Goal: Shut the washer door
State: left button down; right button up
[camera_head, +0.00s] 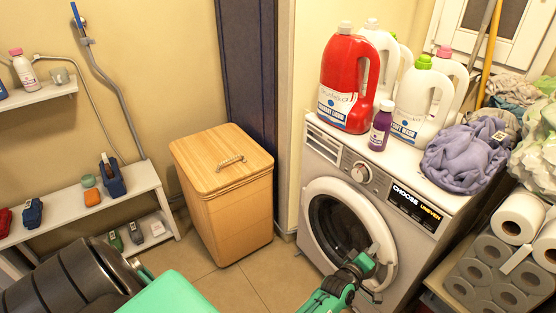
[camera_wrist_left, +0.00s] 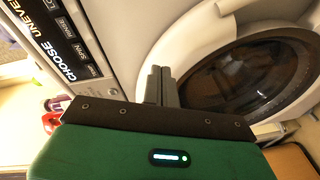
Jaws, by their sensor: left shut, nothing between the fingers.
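The washer (camera_head: 410,225) stands at the right with its control panel facing me. Its round door (camera_head: 311,213) has a white rim and dark glass, and it lies flush or nearly flush with the front; I cannot tell whether it is latched. My left gripper (camera_head: 373,250) is at the right side of the door, covering part of the rim. In the left wrist view its two fingers (camera_wrist_left: 161,84) are together and empty, pointing at the washer front beside the door rim (camera_wrist_left: 195,55). I cannot tell whether they touch it. My right gripper is not in view.
Detergent bottles (camera_head: 347,85) and purple cloth (camera_head: 462,155) stand on the washer top. A wooden hamper (camera_head: 230,205) stands left of the washer, with floor (camera_head: 255,275) between. A shelf with paper rolls (camera_head: 490,262) is at the right; a white bench (camera_head: 75,215) is at the left.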

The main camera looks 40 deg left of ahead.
pick_arm(q)
jog(key=s+a+r, duration=0.1)
jog(key=s, duration=1.2)
jog(key=shift+p, duration=0.4)
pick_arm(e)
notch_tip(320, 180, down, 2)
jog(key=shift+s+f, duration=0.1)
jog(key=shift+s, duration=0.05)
pick_arm(q)
jog(key=shift+s+a, duration=0.1)
